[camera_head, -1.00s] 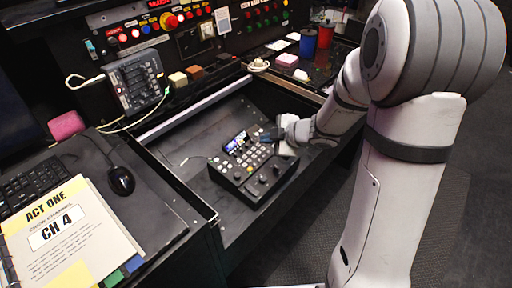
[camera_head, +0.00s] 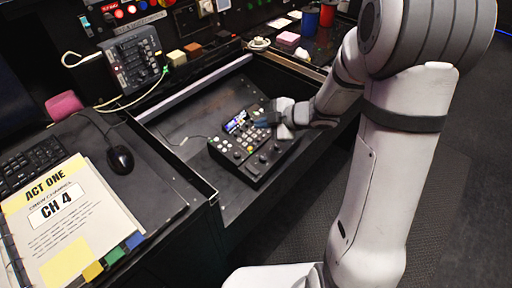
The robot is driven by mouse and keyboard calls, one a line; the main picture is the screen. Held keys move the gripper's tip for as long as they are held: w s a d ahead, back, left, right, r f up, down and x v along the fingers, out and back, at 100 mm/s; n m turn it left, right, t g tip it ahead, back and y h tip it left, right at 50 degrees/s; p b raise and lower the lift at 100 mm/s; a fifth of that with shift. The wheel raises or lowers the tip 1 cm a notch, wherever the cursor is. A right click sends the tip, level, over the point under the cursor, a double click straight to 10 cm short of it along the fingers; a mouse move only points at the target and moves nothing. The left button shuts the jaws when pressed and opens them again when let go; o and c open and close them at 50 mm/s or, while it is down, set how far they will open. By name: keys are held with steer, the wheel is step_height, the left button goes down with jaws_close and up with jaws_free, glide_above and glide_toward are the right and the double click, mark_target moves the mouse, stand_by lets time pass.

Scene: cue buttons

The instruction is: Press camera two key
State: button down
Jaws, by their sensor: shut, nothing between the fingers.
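A black switcher panel (camera_head: 243,158) with rows of small keys, a lit screen and knobs lies in a recessed tray in the desk. Its keys are too small for me to read a camera two label. My gripper (camera_head: 264,120) is shut and empty, over the panel's upper right part beside the screen. It hides some keys there. I cannot tell whether its tips touch a key.
A grey intercom box (camera_head: 134,64) with cables stands at the back left. A mouse (camera_head: 120,160), keyboard (camera_head: 27,167) and "ACT ONE CH 4" binder (camera_head: 72,222) lie on the left desk. Small blocks and a red cup (camera_head: 327,14) stand behind.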

steer(key=b, duration=0.4)
glide_above(255, 144)
steer(key=s+d, duration=0.1)
steer(key=d, duration=0.1)
step_height(255, 144, down, 4)
steer(key=shift+a+f, duration=0.15)
steer(key=shift+f, duration=0.05)
steer(key=shift+w+a+f+b, duration=0.15)
steer(key=shift+f+b, duration=0.2)
steer(key=shift+f, duration=0.6)
steer(key=shift+f, duration=0.1)
stand_by(0.4)
steer(key=shift+f, duration=0.3)
steer(key=shift+f+b, duration=0.3)
stand_by(0.5)
steer(key=shift+r, duration=0.15)
steer(key=shift+r+p, duration=0.6)
steer(key=shift+p, duration=0.25)
